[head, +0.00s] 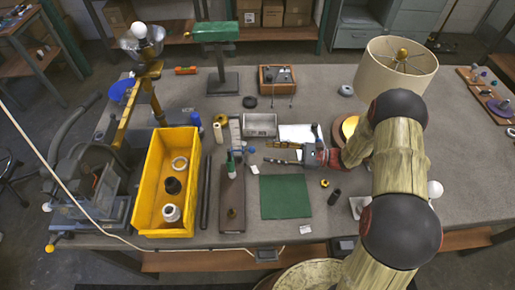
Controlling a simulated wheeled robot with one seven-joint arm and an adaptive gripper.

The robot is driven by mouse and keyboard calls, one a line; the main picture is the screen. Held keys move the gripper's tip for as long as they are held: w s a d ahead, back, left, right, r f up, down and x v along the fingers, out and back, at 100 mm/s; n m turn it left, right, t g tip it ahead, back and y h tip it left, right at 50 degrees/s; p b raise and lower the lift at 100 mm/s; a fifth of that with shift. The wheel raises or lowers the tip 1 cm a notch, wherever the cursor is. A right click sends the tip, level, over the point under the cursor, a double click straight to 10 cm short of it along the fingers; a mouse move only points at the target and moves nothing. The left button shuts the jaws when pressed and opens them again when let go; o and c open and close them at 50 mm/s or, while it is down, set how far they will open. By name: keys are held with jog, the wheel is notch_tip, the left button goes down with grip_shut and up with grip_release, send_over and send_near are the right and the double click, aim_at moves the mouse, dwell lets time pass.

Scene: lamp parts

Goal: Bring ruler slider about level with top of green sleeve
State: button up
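A pale upright ruler (235,131) stands near the middle of the bench. A small blue piece, which looks like its slider (240,150), sits low on it, with a blue knob sticking out to the right. A green sleeve (230,169) stands upright just in front of it, at the back end of a brown board (232,200). The slider and sleeve top look close in height, but I cannot tell exactly from this high view. My gripper (270,153) reaches in from the right, pointing left. Its fingers look apart and empty, a little right of the blue knob.
A yellow bin (165,188) with several parts stands to the left, with dark rods (206,190) beside it. A grey metal tray (260,125) and white sheet (300,135) lie behind my gripper. A green mat (285,197) lies clear in front. A lampshade (396,68) stands behind my arm.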

aim_at(252, 147)
jog(key=shift+b+x, duration=0.8)
jog(key=shift+x, duration=3.05)
jog(key=shift+w, duration=0.1)
jog(key=c, duration=0.3)
jog(key=c, duration=0.6)
grip_shut()
jog(key=shift+w+r, duration=0.1)
